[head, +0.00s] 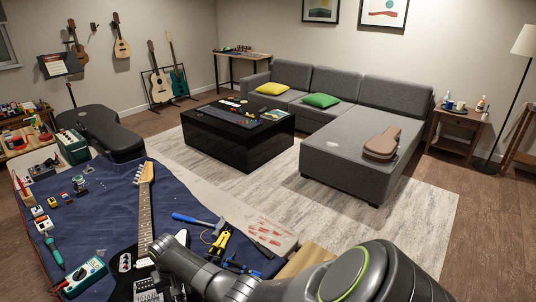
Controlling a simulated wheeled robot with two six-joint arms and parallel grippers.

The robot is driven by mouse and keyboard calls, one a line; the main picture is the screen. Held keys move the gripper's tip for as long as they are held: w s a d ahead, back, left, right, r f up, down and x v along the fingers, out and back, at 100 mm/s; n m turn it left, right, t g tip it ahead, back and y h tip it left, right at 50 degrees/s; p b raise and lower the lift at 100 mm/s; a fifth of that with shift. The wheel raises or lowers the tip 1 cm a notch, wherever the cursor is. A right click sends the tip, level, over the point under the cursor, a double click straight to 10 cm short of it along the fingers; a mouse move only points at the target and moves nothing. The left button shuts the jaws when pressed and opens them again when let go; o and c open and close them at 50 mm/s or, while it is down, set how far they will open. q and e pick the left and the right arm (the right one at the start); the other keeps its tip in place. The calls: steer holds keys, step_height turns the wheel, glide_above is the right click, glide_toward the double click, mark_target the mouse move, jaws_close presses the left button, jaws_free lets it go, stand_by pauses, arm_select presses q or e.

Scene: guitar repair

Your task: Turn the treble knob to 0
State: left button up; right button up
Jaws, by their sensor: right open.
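A black-and-white electric guitar (123,263) lies on the blue mat (107,205), its neck (145,208) pointing away from me. A small green box that looks like an amplifier (72,148) stands at the mat's far left corner. I cannot make out which knob is the treble knob; knobs and markings are too small or hidden. My right arm comes in from the lower right, and my right gripper (165,270) is over the guitar body, covering part of it. It is open, with nothing visible in it. My left gripper is not in view.
A blue hammer (196,220), yellow-handled pliers (219,243) and other tools lie right of the guitar neck. A teal multimeter (84,277), a green-handled tool (53,251) and small pedals lie at left. A black case (104,132) stands behind the table.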

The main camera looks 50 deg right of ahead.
steer(key=m+b, duration=0.2)
steer(key=m, duration=0.1)
steer(key=shift+f+m, duration=0.25)
steer(key=shift+m, duration=0.05)
steer(key=m+b, duration=0.2)
steer(key=shift+m+b, duration=0.3)
steer(key=shift+b, duration=0.05)
step_height(320, 180, up, 19)
steer(key=p, duration=0.6)
steer(key=s+d+f+n+t+b, duration=0.1)
steer(key=s+f+n, duration=0.3)
steer(key=s+f, duration=0.8)
steer(key=s+d+f+n+t+h, duration=0.1)
steer(key=s+f+n, duration=0.4)
steer(key=s+f, duration=0.7)
steer(key=s+d, duration=0.1)
steer(key=s, duration=0.6)
steer(key=shift+n+t+b, duration=0.3)
steer(key=shift+t+b, duration=0.05)
steer(key=shift+t, duration=0.05)
steer(key=shift+d, duration=0.1)
